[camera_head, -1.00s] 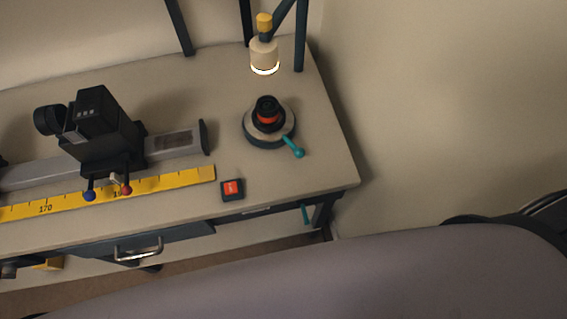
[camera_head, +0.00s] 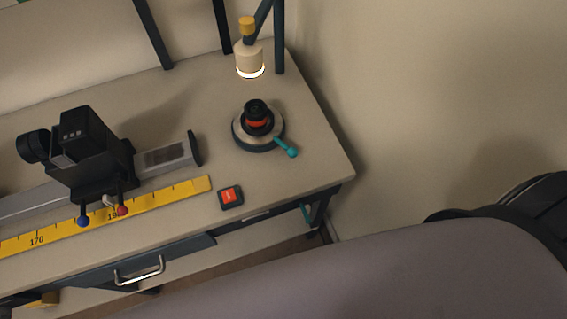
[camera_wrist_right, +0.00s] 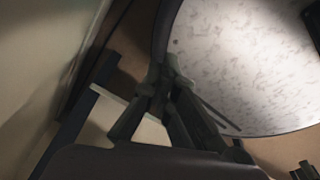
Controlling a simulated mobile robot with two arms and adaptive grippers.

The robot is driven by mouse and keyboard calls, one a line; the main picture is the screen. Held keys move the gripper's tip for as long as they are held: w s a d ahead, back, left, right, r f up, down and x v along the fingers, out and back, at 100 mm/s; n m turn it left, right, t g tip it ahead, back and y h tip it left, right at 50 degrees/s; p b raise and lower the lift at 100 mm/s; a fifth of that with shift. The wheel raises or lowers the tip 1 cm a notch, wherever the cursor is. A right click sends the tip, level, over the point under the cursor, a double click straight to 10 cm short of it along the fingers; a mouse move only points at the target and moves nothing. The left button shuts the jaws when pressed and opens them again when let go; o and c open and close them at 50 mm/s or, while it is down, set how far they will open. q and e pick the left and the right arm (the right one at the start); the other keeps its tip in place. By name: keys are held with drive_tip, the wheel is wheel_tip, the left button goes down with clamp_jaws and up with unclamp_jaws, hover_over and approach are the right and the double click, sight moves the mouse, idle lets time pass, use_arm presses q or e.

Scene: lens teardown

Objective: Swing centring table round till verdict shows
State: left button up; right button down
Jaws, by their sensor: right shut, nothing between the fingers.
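The round centring table (camera_head: 246,139) stands near the right end of the workbench in the head view. Its teal handle (camera_head: 287,148) sticks out to the lower right. A black lens with an orange-red band (camera_head: 257,117) sits upright on its middle. No verdict can be made out. My right gripper (camera_wrist_right: 168,75) shows in the right wrist view, shut and empty, in front of a pale speckled round surface. My left gripper is not in view.
A black device (camera_head: 90,150) rides on a grey rail (camera_head: 170,157) at the left, behind a yellow ruler (camera_head: 150,203). A dark box with an orange-red button (camera_head: 230,197) lies near the front edge. The bench (camera_head: 310,160) is bare right of the table, with a wall beyond.

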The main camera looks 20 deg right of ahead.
drive_tip(key=w+a+r+n+t+b, duration=0.2)
drive_tip(key=w+a+r+n+t, duration=0.25)
drive_tip(key=w+a+r, duration=0.35)
drive_tip(key=w+a+r+n+t+b, duration=0.2)
drive_tip(key=w+a+r+n+t, duration=0.25)
drive_tip(key=r, duration=0.65)
drive_tip(key=w+a+r+t+h+b, duration=0.1)
drive_tip(key=w+r+t, duration=0.2)
drive_tip(key=r, duration=1.1)
drive_tip(key=w+a+r+t+h+b, duration=0.1)
drive_tip(key=w+r+t+h, duration=0.15)
drive_tip(key=r, duration=1.15)
drive_tip(key=shift+y, duration=0.45)
drive_tip(key=p+x, duration=0.1)
drive_tip(key=x, duration=0.2)
drive_tip(key=p+x, duration=0.1)
drive_tip(key=x, duration=0.2)
drive_tip(key=p+x, duration=0.1)
drive_tip(key=x, duration=0.2)
drive_tip(key=shift+w+d, duration=0.15)
drive_tip(key=shift+d, duration=0.15)
drive_tip(key=shift+w+d+f+p, duration=0.15)
drive_tip(key=shift+w+d+p, duration=0.15)
drive_tip(key=shift+d, duration=0.15)
drive_tip(key=shift+w+d+f+p, duration=0.2)
drive_tip(key=shift+w+d, duration=0.1)
drive_tip(key=shift+d, duration=0.2)
drive_tip(key=shift+w+d+f, duration=0.2)
drive_tip(key=shift+w+d, duration=0.1)
drive_tip(key=shift+d, duration=0.2)
